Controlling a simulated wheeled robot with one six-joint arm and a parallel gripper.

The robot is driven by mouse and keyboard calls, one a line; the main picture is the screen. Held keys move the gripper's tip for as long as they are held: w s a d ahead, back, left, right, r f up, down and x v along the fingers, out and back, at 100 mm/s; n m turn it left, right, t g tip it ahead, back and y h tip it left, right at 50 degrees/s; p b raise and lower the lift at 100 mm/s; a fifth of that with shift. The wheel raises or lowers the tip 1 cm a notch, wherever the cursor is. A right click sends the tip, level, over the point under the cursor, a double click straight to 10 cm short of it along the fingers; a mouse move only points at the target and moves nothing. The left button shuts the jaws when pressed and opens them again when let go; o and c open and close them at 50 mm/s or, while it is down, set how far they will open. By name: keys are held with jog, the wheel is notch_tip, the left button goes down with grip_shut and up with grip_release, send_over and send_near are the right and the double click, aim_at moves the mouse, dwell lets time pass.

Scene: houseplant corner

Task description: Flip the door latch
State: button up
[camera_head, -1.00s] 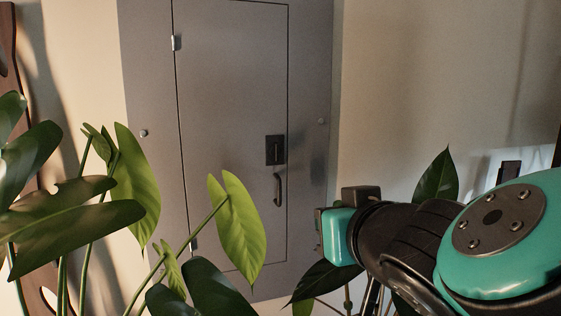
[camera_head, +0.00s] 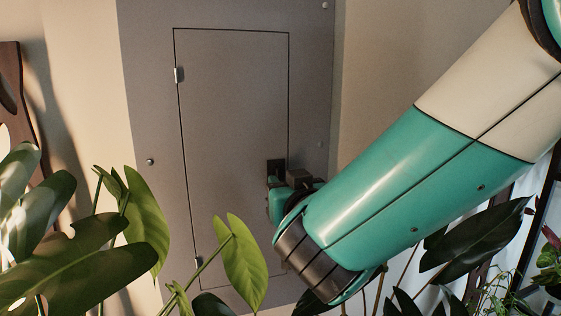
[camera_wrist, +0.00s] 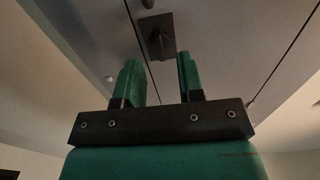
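The grey cabinet door (camera_head: 232,100) is closed in its frame in the head view. The dark latch plate (camera_head: 276,165) is near the door's right edge, partly hidden by my gripper (camera_head: 272,192). In the wrist view the latch plate (camera_wrist: 166,20) with its dark latch lever (camera_wrist: 158,44) lies ahead, just beyond and between the two fingertips. My gripper (camera_wrist: 158,62) is open there, with nothing between its teal fingers. I see no contact with the lever. The door's pull handle is hidden behind my arm.
Large green leaves (camera_head: 243,262) stand in front of the door at lower left, with more plants (camera_head: 60,260) further left. Dark leaves (camera_head: 470,240) stand below my arm at right. The wall right of the cabinet is bare.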

aim_at(279, 178)
jog(key=shift+w+a+p, duration=0.2)
jog(key=shift+w+p, duration=0.15)
jog(key=shift+w, duration=0.55)
jog(key=shift+w+a+p, duration=0.15)
jog(key=shift+w+p, duration=0.2)
jog(key=shift+w, duration=0.5)
grip_shut()
